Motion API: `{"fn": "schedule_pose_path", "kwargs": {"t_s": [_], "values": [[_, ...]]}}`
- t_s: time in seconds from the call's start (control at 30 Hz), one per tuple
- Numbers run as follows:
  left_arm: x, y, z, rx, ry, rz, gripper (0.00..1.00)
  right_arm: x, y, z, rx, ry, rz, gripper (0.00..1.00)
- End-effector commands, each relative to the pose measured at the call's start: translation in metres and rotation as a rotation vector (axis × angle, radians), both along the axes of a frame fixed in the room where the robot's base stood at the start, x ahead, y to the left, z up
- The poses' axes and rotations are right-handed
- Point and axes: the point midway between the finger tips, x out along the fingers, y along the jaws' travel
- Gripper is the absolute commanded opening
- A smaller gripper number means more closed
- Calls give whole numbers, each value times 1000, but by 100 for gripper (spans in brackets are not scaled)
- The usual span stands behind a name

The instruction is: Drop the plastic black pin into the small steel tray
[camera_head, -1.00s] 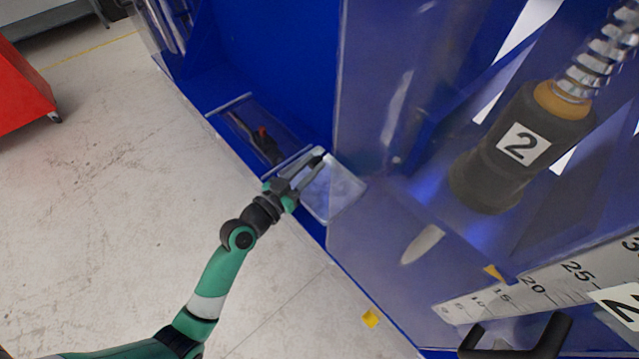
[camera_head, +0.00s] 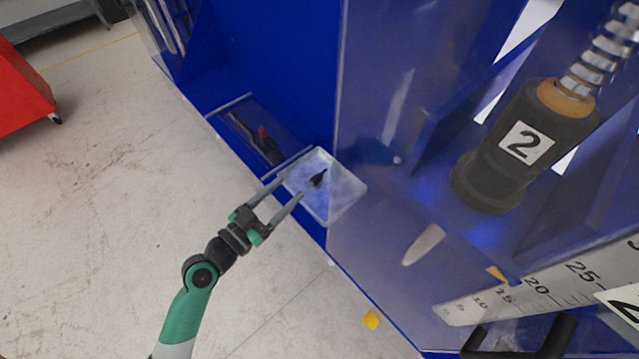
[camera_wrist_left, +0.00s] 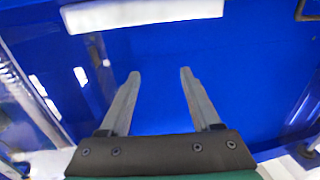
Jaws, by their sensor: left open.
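The black plastic pin (camera_head: 318,178) lies inside the small steel tray (camera_head: 347,207), near the middle of its floor in the head view. The tray sits on the blue workstation's edge. My left gripper (camera_head: 290,188) is open and empty, just to the left of the tray, its fingers pointing toward it. In the left wrist view the two fingers (camera_wrist_left: 160,75) are spread apart with only blue surface between them. The pin is not visible in that view. My right gripper is not in view.
A clear-walled compartment (camera_head: 250,128) with dark and red items adjoins the tray on the upper left. A transparent panel (camera_head: 375,250) stands to the right, with a large dark tool (camera_head: 525,145) marked 2 beyond. Open floor (camera_head: 110,220) lies to the left.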

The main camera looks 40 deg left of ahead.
Motion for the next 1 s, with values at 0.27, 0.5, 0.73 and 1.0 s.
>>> {"fn": "schedule_pose_path", "kwargs": {"t_s": [0.27, 0.5, 0.73, 1.0], "values": [[-23, -2, 0, 1, -1, 1, 64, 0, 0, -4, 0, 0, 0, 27], [-22, -2, 0, 1, -1, 0, 64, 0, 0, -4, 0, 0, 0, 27], [-22, -2, 0, 1, -1, 0, 64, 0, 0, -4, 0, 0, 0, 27], [-22, -2, 0, 1, 0, 0, 64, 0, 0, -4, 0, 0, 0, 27]]}}
